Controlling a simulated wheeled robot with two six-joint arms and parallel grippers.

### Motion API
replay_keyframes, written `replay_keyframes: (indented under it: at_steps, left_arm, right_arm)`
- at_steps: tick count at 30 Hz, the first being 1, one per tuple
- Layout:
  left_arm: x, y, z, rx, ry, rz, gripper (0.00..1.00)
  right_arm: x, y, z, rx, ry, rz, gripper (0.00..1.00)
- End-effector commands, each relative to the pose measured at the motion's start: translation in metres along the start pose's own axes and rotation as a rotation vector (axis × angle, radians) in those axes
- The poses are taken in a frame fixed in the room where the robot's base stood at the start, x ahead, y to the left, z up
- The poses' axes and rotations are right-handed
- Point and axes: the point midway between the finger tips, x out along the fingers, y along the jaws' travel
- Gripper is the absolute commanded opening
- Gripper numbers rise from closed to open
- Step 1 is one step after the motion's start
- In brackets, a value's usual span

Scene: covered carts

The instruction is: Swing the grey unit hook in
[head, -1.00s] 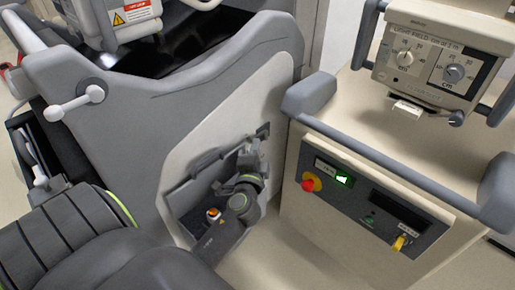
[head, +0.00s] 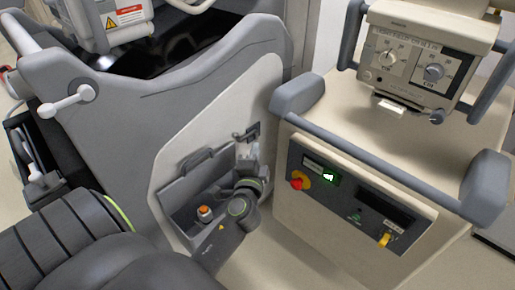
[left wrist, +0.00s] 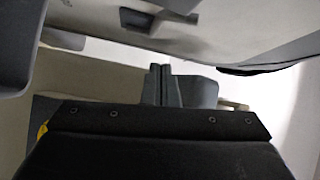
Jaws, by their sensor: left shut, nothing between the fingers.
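The grey unit (head: 190,110) is a covered cart filling the left and middle of the head view, with a pale side panel. A small dark hook-like fitting (head: 247,132) sits near the top right of that panel. In the left wrist view a dark fitting (left wrist: 150,16) shows at the top on a pale surface; it looks like the same part. My left gripper (head: 247,158) is just below the hook in the head view, and its fingers (left wrist: 161,84) are together and empty. Whether they touch the hook cannot be told. My right gripper is not in view.
A recess with a grey handle (head: 197,161) is in the panel, left of my gripper. A beige cart (head: 335,140) with a blue-grey rail (head: 365,157), red knob (head: 297,183) and yellow switch (head: 384,240) stands close on the right. A narrow floor gap separates the carts.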

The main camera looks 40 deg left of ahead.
Motion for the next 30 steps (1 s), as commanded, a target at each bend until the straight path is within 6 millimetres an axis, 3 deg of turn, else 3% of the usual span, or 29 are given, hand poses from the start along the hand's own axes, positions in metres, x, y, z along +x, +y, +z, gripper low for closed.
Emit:
replay_keyframes:
  at_steps: [13,30]
  left_arm:
    - [-0.063,-0.003,0.021,-0.001,0.000,0.000,0.00]
    - [-0.072,-0.005,0.024,0.000,0.001,0.000,0.00]
  right_arm:
    - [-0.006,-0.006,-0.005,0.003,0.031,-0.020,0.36]
    - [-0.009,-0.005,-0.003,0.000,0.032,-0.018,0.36]
